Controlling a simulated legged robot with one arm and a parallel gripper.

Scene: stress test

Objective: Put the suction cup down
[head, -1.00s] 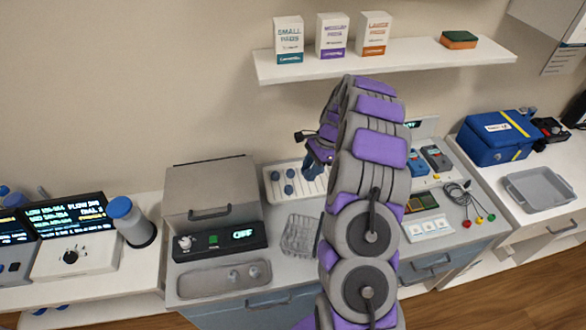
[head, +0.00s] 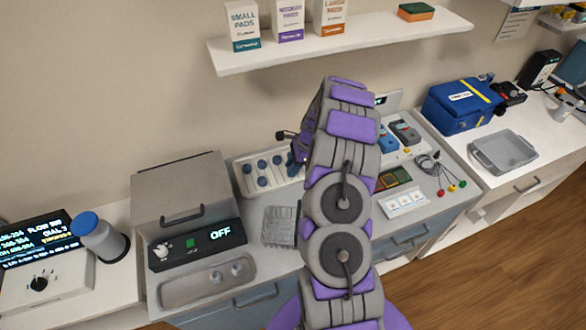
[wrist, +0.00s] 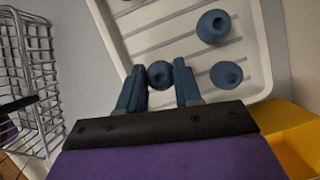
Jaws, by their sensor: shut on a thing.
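My gripper (wrist: 160,82) is shut on a dark blue suction cup (wrist: 159,72), whose round end shows between the two blue fingers in the wrist view. It is over the near edge of a white slotted tray (wrist: 158,15). Two other blue suction cups, an upper one (wrist: 213,26) and a lower one (wrist: 227,74), sit on the tray to the right. I cannot tell whether the held cup touches the tray. In the head view the tray (head: 240,178) holds several blue cups, and my arm hides most of the gripper and the tray's right end.
A wire basket (wrist: 28,75) stands left of the gripper, and a yellow bin (wrist: 292,125) is at lower right. In the head view, a grey box with an OFF display (head: 200,243) stands left of the tray. A shelf (head: 370,38) with boxes hangs above.

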